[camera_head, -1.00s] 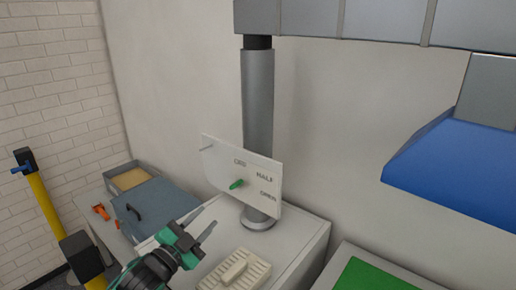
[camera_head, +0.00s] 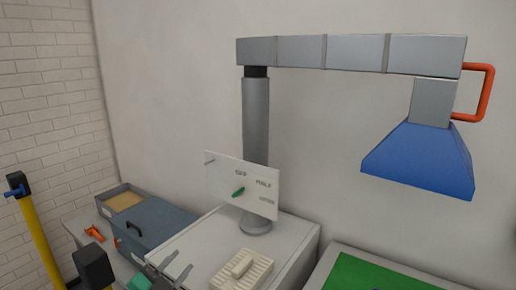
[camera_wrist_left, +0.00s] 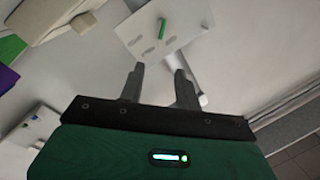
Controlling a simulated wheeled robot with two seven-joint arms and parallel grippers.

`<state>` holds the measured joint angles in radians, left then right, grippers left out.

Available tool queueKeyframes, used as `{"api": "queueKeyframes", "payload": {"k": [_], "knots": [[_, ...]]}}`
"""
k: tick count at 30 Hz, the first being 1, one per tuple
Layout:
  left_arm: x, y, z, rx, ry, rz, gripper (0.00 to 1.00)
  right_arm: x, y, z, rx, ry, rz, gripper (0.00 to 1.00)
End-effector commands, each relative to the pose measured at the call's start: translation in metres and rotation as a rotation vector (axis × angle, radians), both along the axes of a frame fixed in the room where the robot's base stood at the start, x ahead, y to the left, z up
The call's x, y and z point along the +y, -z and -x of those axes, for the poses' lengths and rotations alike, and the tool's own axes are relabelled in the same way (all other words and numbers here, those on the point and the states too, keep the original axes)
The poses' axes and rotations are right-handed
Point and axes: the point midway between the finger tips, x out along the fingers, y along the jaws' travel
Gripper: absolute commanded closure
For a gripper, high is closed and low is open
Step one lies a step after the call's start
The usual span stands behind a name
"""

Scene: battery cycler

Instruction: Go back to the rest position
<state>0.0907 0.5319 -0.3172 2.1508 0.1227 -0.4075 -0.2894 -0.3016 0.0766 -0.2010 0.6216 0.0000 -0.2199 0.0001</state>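My left gripper (camera_head: 181,260) is at the bottom edge of the head view, in front of the white cabinet. In the left wrist view its two fingers (camera_wrist_left: 160,72) stand apart with nothing between them, so it is open and empty. A white sign panel (camera_head: 225,185) with the labels OFF, HALF and what looks like OPEN stands at the grey column, with a green lever (camera_head: 239,191) on it. The panel (camera_wrist_left: 175,42) and green lever (camera_wrist_left: 162,28) also show beyond the fingers in the wrist view, apart from them. My right gripper is not in view.
A grey column (camera_head: 256,120) carries a duct and a blue hood (camera_head: 420,160) with an orange handle (camera_head: 487,92). A ribbed cream block (camera_head: 255,272) sits on the white cabinet (camera_head: 290,245). A blue-grey box (camera_head: 155,222) and a yellow post (camera_head: 38,235) stand left.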

Motion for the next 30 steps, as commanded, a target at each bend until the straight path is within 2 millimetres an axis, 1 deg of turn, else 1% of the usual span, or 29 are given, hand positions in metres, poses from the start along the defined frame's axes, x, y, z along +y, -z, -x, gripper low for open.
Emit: {"api": "queueKeyframes", "payload": {"k": [8, 11, 14, 15, 17, 18, 21, 24, 30], "knots": [[0.002, 0.052, 0.028, 0.219, -0.08, 0.05, 0.66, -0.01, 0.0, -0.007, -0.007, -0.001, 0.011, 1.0], [0.004, 0.076, 0.044, 0.325, -0.122, 0.07, 0.66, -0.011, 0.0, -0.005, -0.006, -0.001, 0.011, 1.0], [0.007, 0.105, 0.069, 0.464, -0.178, 0.1, 0.66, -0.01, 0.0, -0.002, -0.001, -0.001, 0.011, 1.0], [0.009, 0.12, 0.083, 0.532, -0.207, 0.113, 0.66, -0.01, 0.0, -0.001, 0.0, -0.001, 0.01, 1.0], [0.012, 0.142, 0.107, 0.648, -0.26, 0.134, 0.66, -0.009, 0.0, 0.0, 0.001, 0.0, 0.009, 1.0], [0.015, 0.156, 0.126, 0.728, -0.297, 0.149, 0.66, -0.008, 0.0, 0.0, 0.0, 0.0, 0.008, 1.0], [0.021, 0.184, 0.169, 0.904, -0.383, 0.178, 0.66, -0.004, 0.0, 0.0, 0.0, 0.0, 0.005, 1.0], [0.026, 0.203, 0.207, 1.044, -0.457, 0.196, 0.66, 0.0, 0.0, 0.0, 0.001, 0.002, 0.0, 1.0], [0.033, 0.224, 0.273, 1.268, -0.581, 0.224, 0.66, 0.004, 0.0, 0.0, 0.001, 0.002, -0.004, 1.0]]}}
